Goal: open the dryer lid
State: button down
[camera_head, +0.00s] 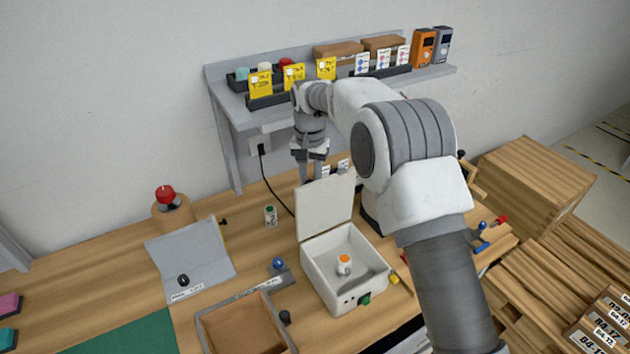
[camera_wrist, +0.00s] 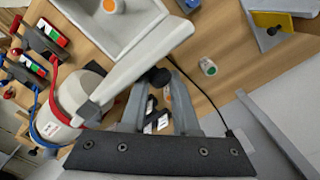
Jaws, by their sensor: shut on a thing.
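The dryer is a white box (camera_head: 385,282) on the wooden bench, with a green button on its front. Its lid (camera_head: 325,212) stands upright at the back edge, so the inside is open to view. In the wrist view the lid (camera_wrist: 140,68) shows nearly edge-on. An orange-topped white vial (camera_head: 344,264) stands inside the dryer. My gripper (camera_head: 307,177) is behind the lid's top edge. In the wrist view my gripper (camera_wrist: 157,80) is shut on the lid's black knob (camera_wrist: 159,76). The head view hides this grip behind the lid.
A wall shelf (camera_head: 440,74) with boxes and yellow cards is just above my gripper. A green-capped vial (camera_head: 270,215) stands left of the dryer. A grey panel with a black knob (camera_head: 184,280) and a wooden tray (camera_head: 205,333) lie further left. A cable hangs behind.

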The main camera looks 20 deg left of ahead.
jog(key=shift+g+h, duration=0.6)
jog(key=shift+w+a+f+p, duration=0.15)
jog(key=shift+w+a+f, duration=0.15)
jog(key=shift+a, duration=0.3)
jog(key=shift+w+a+f+p, duration=0.25)
jog(key=shift+a+f, duration=0.1)
jog(key=shift+a, duration=0.25)
jog(key=shift+w+a+f+p, duration=0.1)
jog(key=shift+w+a+f, duration=0.2)
jog(key=shift+a, duration=0.3)
jog(key=shift+w+a, duration=0.1)
jog(key=c, duration=1)
grip_release()
jog(key=shift+a, duration=0.1)
jog(key=o, duration=0.4)
jog(key=shift+w+a+f, duration=0.15)
jog(key=shift+a+f, duration=0.05)
jog(key=shift+w+d+r, duration=0.1)
jog(key=shift+d+r, duration=0.05)
jog(key=shift+d+r, duration=0.2)
jog(key=shift+d, duration=0.05)
